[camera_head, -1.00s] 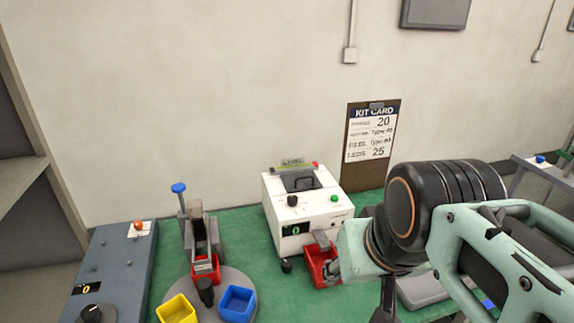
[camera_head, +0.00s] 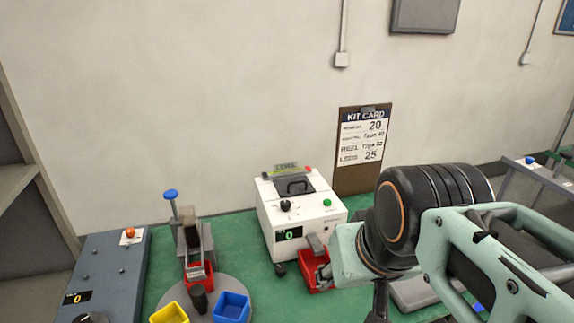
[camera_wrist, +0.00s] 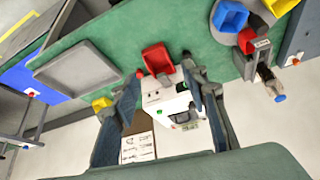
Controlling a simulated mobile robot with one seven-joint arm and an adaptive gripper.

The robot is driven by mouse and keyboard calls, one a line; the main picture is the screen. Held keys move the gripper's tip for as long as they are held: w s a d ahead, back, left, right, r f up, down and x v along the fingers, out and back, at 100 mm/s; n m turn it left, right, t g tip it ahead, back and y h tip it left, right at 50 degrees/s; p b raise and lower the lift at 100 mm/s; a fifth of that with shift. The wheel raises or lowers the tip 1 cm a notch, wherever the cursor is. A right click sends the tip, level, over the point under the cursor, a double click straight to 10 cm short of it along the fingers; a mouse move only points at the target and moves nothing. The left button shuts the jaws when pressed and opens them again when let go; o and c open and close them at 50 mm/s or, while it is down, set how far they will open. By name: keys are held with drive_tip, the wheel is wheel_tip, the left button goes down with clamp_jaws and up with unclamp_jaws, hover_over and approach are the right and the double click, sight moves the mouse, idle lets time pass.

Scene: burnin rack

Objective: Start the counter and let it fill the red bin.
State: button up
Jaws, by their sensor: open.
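The white counter (camera_head: 298,222) stands on the green bench. Its small display (camera_head: 290,235) reads 0. On top are a black knob (camera_head: 285,206), a green button (camera_head: 327,203) and a small red part (camera_head: 308,170). The red bin (camera_head: 319,284) sits at the counter's front right, below its grey chute; its inside is partly hidden. It also shows in the wrist view (camera_wrist: 157,58), where the picture is roughly upside down. My gripper (camera_wrist: 163,78) is open and empty, with the counter and red bin seen between and beyond its fingers. Its fingers are mostly hidden in the head view.
A turntable at left holds yellow (camera_head: 168,314), blue (camera_head: 231,307) and another red bin (camera_head: 199,276) beside a dispenser. A blue-grey box (camera_head: 105,272) stands further left. A kit card (camera_head: 363,150) leans behind the counter. A grey tray (camera_wrist: 85,72) lies beside the red bin.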

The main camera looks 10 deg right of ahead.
clamp_jaws()
idle(0.4)
idle(1.2)
